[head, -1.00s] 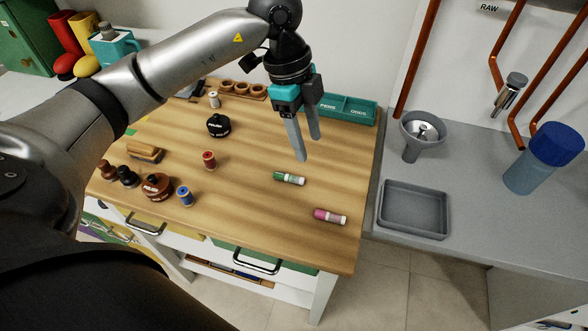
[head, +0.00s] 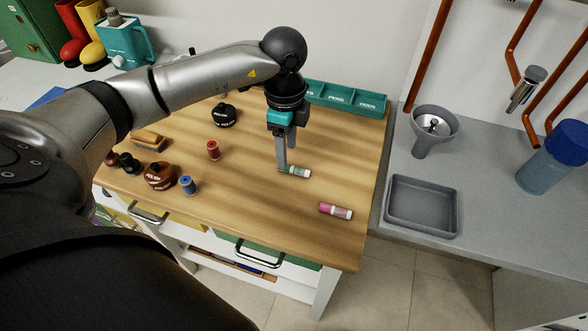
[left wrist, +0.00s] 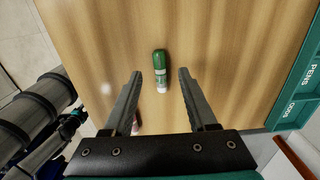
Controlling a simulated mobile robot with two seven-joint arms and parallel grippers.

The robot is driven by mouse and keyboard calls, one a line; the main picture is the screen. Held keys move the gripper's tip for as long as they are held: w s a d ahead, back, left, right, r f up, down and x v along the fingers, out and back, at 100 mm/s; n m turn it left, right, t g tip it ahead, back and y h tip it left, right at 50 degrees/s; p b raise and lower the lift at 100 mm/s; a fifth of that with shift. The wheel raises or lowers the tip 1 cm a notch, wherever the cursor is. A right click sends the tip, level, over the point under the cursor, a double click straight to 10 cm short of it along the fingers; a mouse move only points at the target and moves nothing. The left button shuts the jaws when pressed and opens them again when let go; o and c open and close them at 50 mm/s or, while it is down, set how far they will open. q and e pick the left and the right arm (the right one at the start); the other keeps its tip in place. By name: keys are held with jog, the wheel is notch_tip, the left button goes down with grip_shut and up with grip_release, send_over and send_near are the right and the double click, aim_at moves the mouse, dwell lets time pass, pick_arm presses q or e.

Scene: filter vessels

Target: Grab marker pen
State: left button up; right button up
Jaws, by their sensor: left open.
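A green and white marker pen (head: 296,171) lies on the wooden tabletop. My left gripper (head: 284,164) points down at its green end in the head view, with its fingers low over the table. In the left wrist view the green marker (left wrist: 160,70) lies between and just beyond the two spread fingertips of my left gripper (left wrist: 160,73), which is open and empty. A pink and white marker (head: 336,211) lies nearer the front right of the table. In the left wrist view it is mostly hidden behind a finger. My right gripper is not in view.
A teal tray (head: 345,107) labelled PENS stands at the table's back. Red (head: 213,150) and blue (head: 188,185) thread spools, polish pots (head: 160,176) and a brush (head: 148,141) are at left. A grey tray (head: 423,235) and a funnel (head: 433,146) sit on the right counter.

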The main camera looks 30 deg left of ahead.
aim_at(289, 166)
pick_arm(q)
jog(key=f, duration=0.4)
jog(key=shift+d+f+b, duration=0.25)
jog(key=shift+f+b, duration=0.05)
jog(key=shift+b, duration=0.05)
grip_shut()
dwell(0.3)
